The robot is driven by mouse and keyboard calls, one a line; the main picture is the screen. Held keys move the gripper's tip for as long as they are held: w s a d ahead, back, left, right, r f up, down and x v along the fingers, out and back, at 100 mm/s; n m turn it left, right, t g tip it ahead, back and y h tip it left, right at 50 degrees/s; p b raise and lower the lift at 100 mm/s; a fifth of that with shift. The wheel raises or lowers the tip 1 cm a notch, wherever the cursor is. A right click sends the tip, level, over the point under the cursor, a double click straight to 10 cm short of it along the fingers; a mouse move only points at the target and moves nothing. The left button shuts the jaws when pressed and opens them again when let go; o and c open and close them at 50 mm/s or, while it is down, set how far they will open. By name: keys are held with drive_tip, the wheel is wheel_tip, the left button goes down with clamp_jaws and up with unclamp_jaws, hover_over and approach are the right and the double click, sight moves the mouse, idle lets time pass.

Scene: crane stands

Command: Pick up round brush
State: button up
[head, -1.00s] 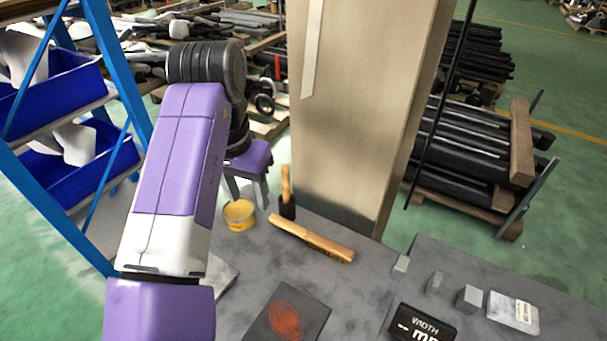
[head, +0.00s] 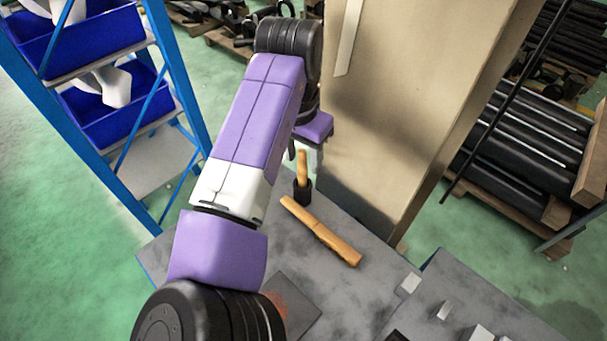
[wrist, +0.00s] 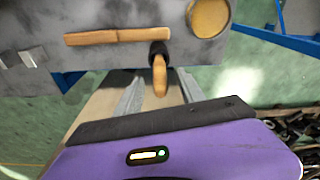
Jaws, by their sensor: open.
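The round brush (head: 303,178) stands upright near the back edge of the grey table, its dark round head down and its wooden handle up. In the wrist view the round brush (wrist: 159,75) points its handle toward the camera. My gripper (wrist: 160,83) is open, with one grey finger on each side of the handle in that picture. I cannot tell whether the handle is between the fingers in depth. In the head view my gripper is mostly hidden behind my arm, close to the brush.
A long wooden-handled tool (head: 320,231) lies beside the brush on the table (head: 345,215). A yellow tin (wrist: 209,17) shows in the wrist view. A tall beige column (head: 400,110) stands close behind. A blue rack (head: 180,80) with bins is at left.

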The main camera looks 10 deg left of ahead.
sight(303, 166)
drive_tip(key=shift+w+f, duration=0.1)
drive_tip(key=shift+f, duration=1.55)
clamp_jaws()
drive_tip(key=shift+r, duration=0.2)
